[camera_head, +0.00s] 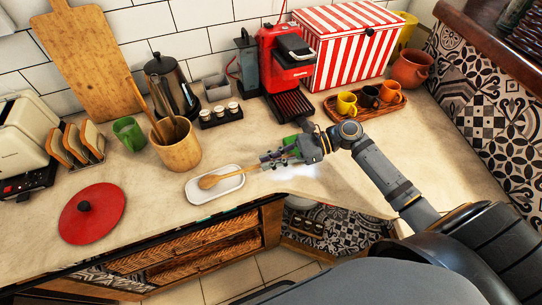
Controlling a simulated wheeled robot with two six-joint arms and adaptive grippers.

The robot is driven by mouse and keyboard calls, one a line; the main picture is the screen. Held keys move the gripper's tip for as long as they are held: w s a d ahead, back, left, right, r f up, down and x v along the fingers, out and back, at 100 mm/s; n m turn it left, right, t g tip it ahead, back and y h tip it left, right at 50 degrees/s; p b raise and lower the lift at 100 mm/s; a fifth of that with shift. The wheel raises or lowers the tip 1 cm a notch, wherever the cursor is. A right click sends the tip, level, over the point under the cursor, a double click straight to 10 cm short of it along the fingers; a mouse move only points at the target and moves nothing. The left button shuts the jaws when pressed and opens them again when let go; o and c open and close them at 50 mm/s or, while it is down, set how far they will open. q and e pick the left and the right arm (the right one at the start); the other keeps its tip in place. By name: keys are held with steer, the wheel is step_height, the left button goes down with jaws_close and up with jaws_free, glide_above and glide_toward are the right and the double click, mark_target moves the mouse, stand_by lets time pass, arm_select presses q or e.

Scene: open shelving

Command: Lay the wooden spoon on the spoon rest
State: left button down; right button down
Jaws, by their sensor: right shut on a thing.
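The wooden spoon (210,182) has its bowl over the white spoon rest (229,186), an oblong dish near the counter's front edge. I cannot tell whether the bowl touches the dish. My right gripper (268,161) is shut on the spoon's handle end, just right of the rest and low over the counter. The fingers hide that end of the handle. My left gripper is not in view.
A wooden utensil holder (178,146) with utensils stands behind and left of the rest. A red lid (91,213) lies at the left. A red coffee machine (285,58) and a wooden tray (335,105) with mugs stand behind my right gripper.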

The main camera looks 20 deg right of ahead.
steer(key=shift+s+f, duration=0.1)
steer(key=shift+f, duration=0.2)
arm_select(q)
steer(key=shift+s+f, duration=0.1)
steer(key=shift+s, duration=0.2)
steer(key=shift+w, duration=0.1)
arm_select(e)
steer(key=c, duration=1.6)
jaws_free()
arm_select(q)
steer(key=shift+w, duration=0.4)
arm_select(e)
steer(key=o, duration=0.3)
steer(key=shift+d, duration=0.3)
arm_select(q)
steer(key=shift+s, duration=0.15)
arm_select(e)
steer(key=v, duration=1.1)
steer(key=shift+s+d+r, duration=0.1)
steer(key=shift+d+r, duration=0.05)
steer(key=shift+d, duration=0.05)
